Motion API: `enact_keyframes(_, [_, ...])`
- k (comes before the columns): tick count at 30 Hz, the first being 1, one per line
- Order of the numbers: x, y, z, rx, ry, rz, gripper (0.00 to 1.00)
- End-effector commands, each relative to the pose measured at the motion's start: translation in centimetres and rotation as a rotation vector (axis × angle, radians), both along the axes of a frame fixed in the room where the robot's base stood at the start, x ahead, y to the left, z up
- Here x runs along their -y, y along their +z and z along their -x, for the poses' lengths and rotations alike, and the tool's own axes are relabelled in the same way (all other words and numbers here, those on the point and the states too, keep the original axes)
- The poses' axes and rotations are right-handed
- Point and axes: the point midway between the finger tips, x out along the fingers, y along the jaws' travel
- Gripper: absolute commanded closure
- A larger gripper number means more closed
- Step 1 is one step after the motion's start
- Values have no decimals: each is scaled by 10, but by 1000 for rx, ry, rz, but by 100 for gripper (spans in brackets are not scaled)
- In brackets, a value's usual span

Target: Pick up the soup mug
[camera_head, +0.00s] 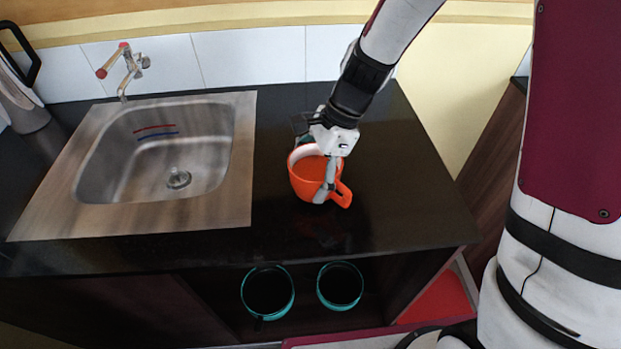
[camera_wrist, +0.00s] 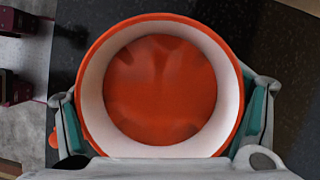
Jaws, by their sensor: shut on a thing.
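The soup mug is orange with a pale inner wall; in the head view the mug (camera_head: 303,182) is upright at the right part of the black counter, its handle toward the lower right. In the wrist view I look down into the mug (camera_wrist: 160,88), with an orange inside bottom. My gripper (camera_head: 322,170) comes down over it from above. In the wrist view the fingers of my gripper (camera_wrist: 160,118) lie on either side of the mug, shut on it. I cannot tell whether its base touches the counter.
A steel sink (camera_head: 150,165) is set in the counter (camera_head: 400,200) to the left, with a tap (camera_head: 125,72) behind it. A grey kettle-like jug (camera_head: 25,105) stands at the far left. Two teal-rimmed pots (camera_head: 268,291) (camera_head: 340,286) sit on the shelf below. Tiled wall (camera_head: 250,58) closes the back.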

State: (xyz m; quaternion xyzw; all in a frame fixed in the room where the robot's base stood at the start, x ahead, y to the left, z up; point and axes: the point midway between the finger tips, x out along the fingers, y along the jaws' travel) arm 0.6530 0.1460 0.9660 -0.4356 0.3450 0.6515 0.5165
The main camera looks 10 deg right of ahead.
Motion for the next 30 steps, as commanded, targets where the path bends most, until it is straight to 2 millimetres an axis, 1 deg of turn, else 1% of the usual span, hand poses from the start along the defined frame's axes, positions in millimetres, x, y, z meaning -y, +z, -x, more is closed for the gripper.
enact_keyframes(1, [0, 6, -1, 4, 1, 0, 67])
enact_keyframes(3, [0, 12, 0, 3, 0, -1, 67])
enact_keyframes(30, [32, 21, 109, 1, -3, 0, 67])
